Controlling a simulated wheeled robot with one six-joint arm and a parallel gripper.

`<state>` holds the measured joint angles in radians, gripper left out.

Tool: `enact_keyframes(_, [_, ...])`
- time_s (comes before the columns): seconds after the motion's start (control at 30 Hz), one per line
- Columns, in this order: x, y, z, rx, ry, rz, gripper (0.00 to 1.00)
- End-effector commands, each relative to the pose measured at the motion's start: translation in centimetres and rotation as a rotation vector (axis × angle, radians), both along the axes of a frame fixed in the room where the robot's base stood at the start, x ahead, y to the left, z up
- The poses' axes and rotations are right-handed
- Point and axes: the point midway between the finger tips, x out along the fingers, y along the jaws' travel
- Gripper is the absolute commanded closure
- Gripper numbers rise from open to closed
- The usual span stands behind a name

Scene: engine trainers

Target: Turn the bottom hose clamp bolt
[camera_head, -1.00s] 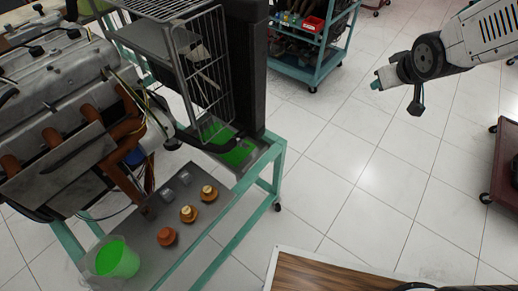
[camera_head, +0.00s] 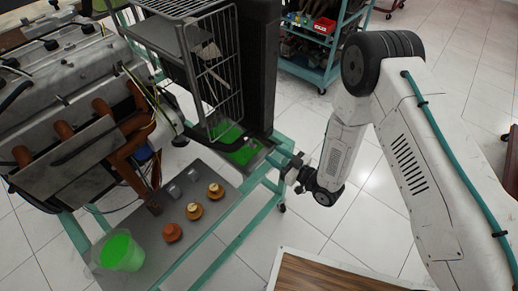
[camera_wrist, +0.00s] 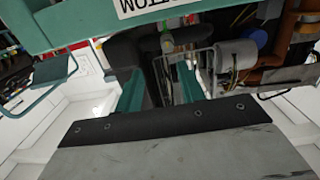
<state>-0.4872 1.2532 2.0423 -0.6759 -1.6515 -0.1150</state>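The bottom hose clamp bolt cannot be made out for certain. In the wrist view a white label (camera_wrist: 145,6) with upside-down letters, cut off by the frame, sits on a teal frame bar (camera_wrist: 80,22). Below it a thick black hose (camera_wrist: 135,50) shows, with a small yellowish-green fitting (camera_wrist: 167,44) beside it. My gripper (camera_wrist: 160,88) has its two teal fingers apart, with nothing held between them. In the head view my gripper (camera_head: 286,160) is beside the right end of the engine stand, near the black radiator (camera_head: 258,70).
The stand's grey shelf (camera_head: 205,222) holds a green cup (camera_head: 121,250), several orange-brown parts and clear cups. A wire guard (camera_head: 213,75) stands beside the radiator. A wooden-topped table (camera_head: 320,275) is in front. A teal tool cart (camera_head: 310,67) stands behind. Floor lies between.

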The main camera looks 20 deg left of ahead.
Motion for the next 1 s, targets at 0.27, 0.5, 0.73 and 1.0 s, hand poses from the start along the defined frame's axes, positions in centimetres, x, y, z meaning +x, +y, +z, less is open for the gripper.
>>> enact_keyframes(0.27, [-0.8,1.7,-0.9,0.047,-0.001,0.021,0.61])
enact_keyframes(0.5, [0.7,5.2,-0.8,0.045,0.000,0.020,0.61])
enact_keyframes(0.73, [1.5,7.1,-0.9,0.045,0.001,0.018,0.61])
enact_keyframes(1.0, [1.6,7.3,-0.9,0.044,0.002,0.017,0.61])
